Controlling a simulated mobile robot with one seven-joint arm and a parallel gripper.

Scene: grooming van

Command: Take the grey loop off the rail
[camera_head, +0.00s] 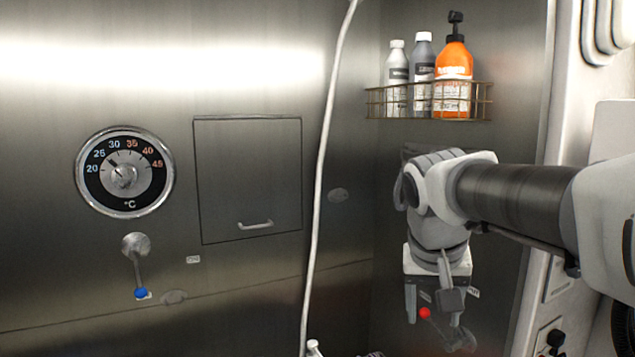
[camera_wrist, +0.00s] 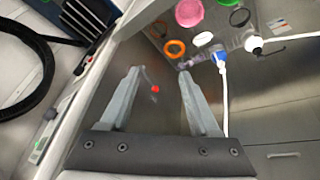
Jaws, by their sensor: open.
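I cannot make out a grey loop hanging on a rail for certain in either view. My gripper (camera_wrist: 158,82) is open in the wrist view, with nothing between its two grey fingers. In the head view my gripper (camera_head: 432,318) points down in front of the steel wall, below the wire shelf. A red-tipped lever (camera_wrist: 154,89) shows beyond the open fingers. A small pale ring-like thing (camera_wrist: 203,39) lies past the fingers, near an orange ring (camera_wrist: 174,48); whether it is the grey loop I cannot tell.
A wire shelf (camera_head: 384,103) holds several bottles, one orange (camera_head: 454,75). A white hose (camera_head: 328,130) hangs in front of the wall. A dial (camera_head: 124,172) and a blue-tipped lever (camera_head: 137,265) are at left. A pink round thing (camera_wrist: 188,13) lies beyond the fingers.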

